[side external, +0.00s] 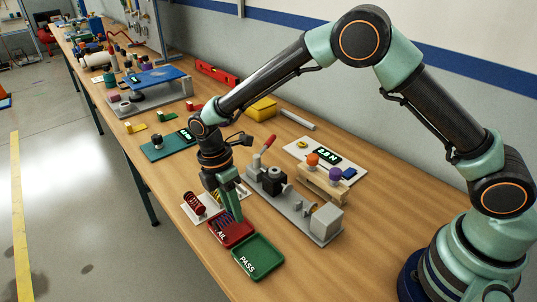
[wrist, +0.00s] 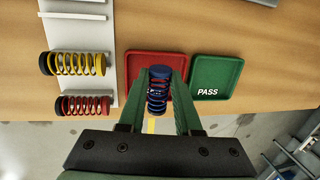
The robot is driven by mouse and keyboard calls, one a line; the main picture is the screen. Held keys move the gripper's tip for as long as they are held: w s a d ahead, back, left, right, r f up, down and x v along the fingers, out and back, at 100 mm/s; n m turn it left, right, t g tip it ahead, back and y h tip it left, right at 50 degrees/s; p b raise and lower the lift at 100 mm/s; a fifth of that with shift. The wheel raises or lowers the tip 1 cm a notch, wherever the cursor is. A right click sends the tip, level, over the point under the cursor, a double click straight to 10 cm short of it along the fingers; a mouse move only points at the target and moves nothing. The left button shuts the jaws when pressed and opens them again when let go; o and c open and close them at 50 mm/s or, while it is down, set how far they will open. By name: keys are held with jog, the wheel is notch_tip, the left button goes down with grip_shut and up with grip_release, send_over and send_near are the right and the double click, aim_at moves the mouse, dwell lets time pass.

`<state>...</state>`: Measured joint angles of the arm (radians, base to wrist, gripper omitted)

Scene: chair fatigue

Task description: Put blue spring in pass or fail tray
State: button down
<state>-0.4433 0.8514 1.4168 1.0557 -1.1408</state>
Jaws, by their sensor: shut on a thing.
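The blue spring (wrist: 158,92) with dark end caps is held between the green fingers of my gripper (wrist: 159,105) in the wrist view. My gripper (side external: 234,216) points down over the red tray (side external: 231,229) in the side view, and the jaws are shut on the spring. The red tray (wrist: 140,60) lies behind the spring in the wrist view, its label partly hidden. In the side view it reads FAIL in part. The green PASS tray (side external: 258,257) is beside it and empty; it also shows in the wrist view (wrist: 215,68). I cannot tell whether the spring touches the red tray.
A white rack (wrist: 92,32) holds a yellow spring (wrist: 76,64) and a red spring (wrist: 82,105), left of the trays in the wrist view. A grey test fixture (side external: 318,231) with a red lever stands right of the trays in the side view.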

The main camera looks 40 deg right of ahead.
jog(key=shift+f, duration=0.2)
jog(key=shift+f, duration=0.35)
jog(key=c, duration=0.6)
grip_release()
jog(key=shift+r, duration=0.1)
